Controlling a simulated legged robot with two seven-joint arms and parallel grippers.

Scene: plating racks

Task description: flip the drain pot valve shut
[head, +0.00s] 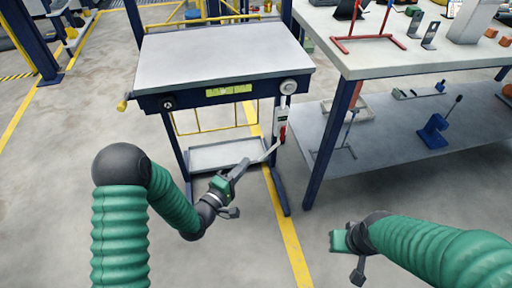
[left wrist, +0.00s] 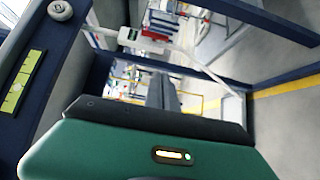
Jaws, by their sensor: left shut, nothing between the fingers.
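The drain pot (head: 281,121) is a small white unit with a green label, hanging under the right front corner of the grey-topped table (head: 222,53). A red part (head: 283,133), apparently the valve handle, shows at its lower end and hangs roughly upright. The pot also shows in the left wrist view (left wrist: 130,35). My left gripper (head: 255,161) is shut and empty, low and left of the pot, pointing up toward it. A gap between fingertips and handle cannot be judged. My right gripper (head: 347,252) is over the floor at right, its fingers unclear.
A workbench (head: 400,58) with a lower shelf (head: 385,155) stands at right, holding red stands and a blue lever device (head: 435,130). A pale tray (head: 225,155) sits low under the table. The floor in front is clear, crossed by a yellow line.

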